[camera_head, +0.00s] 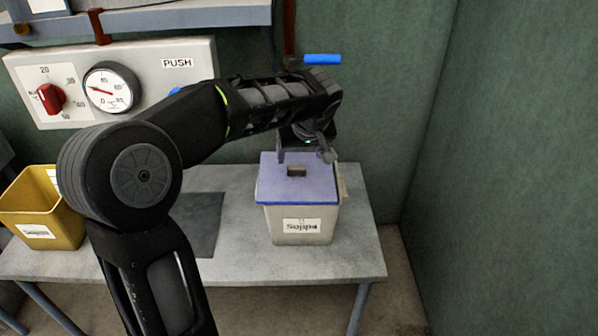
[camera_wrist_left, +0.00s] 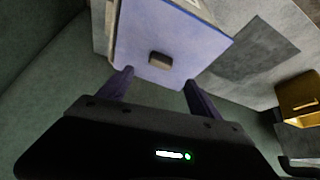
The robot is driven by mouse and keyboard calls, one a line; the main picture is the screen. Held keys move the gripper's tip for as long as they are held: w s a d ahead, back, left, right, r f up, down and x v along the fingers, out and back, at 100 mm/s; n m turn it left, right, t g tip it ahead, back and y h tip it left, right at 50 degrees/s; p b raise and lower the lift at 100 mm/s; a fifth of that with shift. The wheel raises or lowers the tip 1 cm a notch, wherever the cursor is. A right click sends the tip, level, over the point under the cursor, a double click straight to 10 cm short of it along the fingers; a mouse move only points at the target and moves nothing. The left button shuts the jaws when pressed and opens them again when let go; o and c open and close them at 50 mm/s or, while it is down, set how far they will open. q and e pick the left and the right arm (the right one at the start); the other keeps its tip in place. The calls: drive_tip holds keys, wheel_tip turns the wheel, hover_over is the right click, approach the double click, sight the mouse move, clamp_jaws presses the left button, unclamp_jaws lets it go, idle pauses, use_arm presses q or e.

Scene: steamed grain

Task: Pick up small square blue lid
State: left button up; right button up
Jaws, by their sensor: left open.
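The small square blue lid (camera_head: 312,187) sits on top of a pale box (camera_head: 301,226) labelled "Solids" on the grey table. A small brown knob (camera_head: 296,171) stands up from the lid. My left gripper (camera_head: 306,155) is over the far edge of the lid with its fingers pointing down. In the left wrist view the open fingers (camera_wrist_left: 158,86) are apart and empty, with the lid (camera_wrist_left: 187,47) and its knob (camera_wrist_left: 160,59) beyond them. My right gripper is in neither view.
A yellow bin (camera_head: 42,207) stands at the left of the table (camera_head: 345,260). A panel (camera_head: 50,85) with a red knob and a gauge is on the back wall. A blue handle (camera_head: 322,59) shows behind my arm. Green walls close off the back and right.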

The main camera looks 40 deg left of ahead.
sight(297, 167)
use_arm(q)
drive_tip(key=shift+x, duration=1.15)
drive_tip(key=shift+s, duration=0.1)
drive_tip(key=shift+x, duration=2.65)
drive_tip(key=shift+d, duration=0.1)
drive_tip(key=shift+c, duration=0.5)
clamp_jaws()
